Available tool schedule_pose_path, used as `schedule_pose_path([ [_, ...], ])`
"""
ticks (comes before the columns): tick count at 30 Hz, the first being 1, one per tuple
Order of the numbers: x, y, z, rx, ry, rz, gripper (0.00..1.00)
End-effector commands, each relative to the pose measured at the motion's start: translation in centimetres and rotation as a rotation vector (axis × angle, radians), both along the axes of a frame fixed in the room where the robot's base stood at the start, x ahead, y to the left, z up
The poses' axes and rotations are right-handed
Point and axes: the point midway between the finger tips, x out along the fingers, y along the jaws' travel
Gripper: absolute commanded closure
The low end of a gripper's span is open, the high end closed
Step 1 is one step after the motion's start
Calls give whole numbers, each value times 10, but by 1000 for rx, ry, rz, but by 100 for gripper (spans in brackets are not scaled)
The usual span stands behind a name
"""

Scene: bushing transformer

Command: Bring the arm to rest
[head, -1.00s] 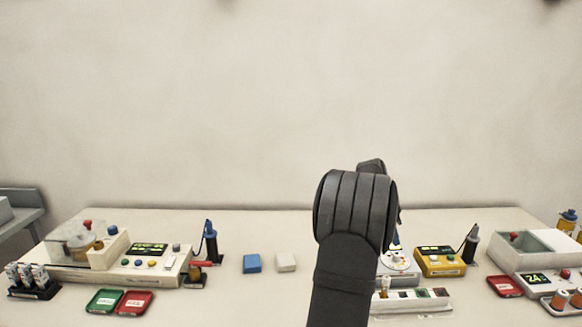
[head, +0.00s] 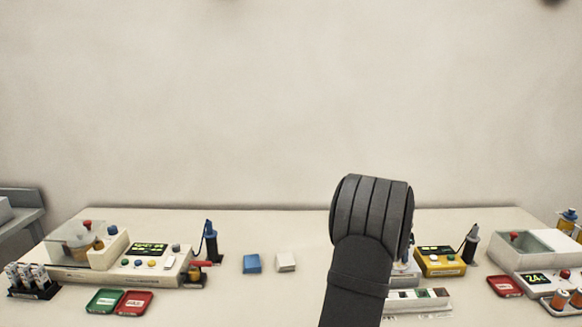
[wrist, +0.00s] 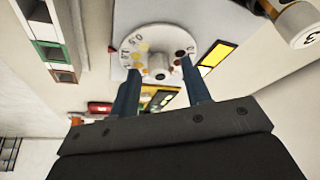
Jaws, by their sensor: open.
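My arm rises dark grey in the head view, right of the middle, and hides part of the bench behind it; the gripper's fingers do not show there. In the wrist view my gripper (wrist: 160,92) shows two dark blue fingers standing apart with a gap between them. No object is held between them. Beyond the fingertips is a round white dial plate (wrist: 150,42) with a small knob on it. I cannot tell the exact distance from the fingertips to the plate.
A device with a clear cover (head: 85,235), a green tray (head: 104,300) and a red tray (head: 134,302) stand at left. A blue block (head: 252,263) and a white block (head: 286,262) lie mid-bench. A yellow meter (head: 440,261) and a white device (head: 530,250) stand at right. The bench around the blocks is clear.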

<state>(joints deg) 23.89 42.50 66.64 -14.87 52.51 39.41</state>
Motion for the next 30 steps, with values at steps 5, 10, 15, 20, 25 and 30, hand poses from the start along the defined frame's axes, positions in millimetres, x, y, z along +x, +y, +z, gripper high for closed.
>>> schedule_pose_path([
  [5,-1,-1,0,-1,0,110,56],
  [10,-2,0,6,-3,-4,200,56],
  [15,-11,11,40,-4,-5,198,56],
  [20,-19,19,66,-3,-3,196,56],
  [25,-25,24,85,-2,-2,195,56],
  [30,-28,26,92,-1,0,195,56],
])
